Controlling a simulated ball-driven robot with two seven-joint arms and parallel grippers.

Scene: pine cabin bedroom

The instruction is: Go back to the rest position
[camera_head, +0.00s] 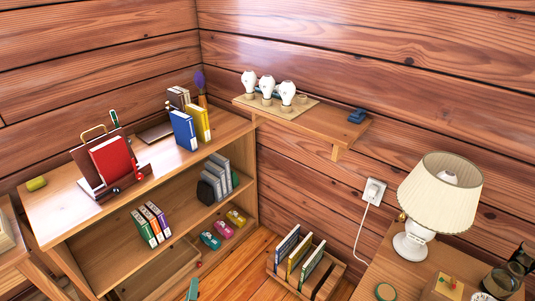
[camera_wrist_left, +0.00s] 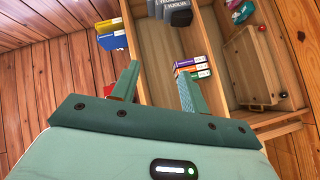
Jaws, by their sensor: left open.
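My left gripper shows in the left wrist view (camera_wrist_left: 158,82), with its two teal fingers spread apart and nothing between them. The fingers point toward the pine bookcase, whose boards and books show beyond them. In the head view only a small teal piece, seemingly a fingertip of my left gripper (camera_head: 192,290), shows at the bottom edge, in front of the bookcase (camera_head: 120,220). The rest of that arm is out of the picture. My right gripper is in neither view.
The bookcase holds a red book (camera_head: 111,160), a blue book (camera_head: 184,131) and other books. A wall shelf (camera_head: 345,130) carries three white bulbs. A floor crate (camera_head: 325,285) holds several books. A lamp (camera_head: 440,195) stands on the right table. Little bare floor shows between bookcase and crate.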

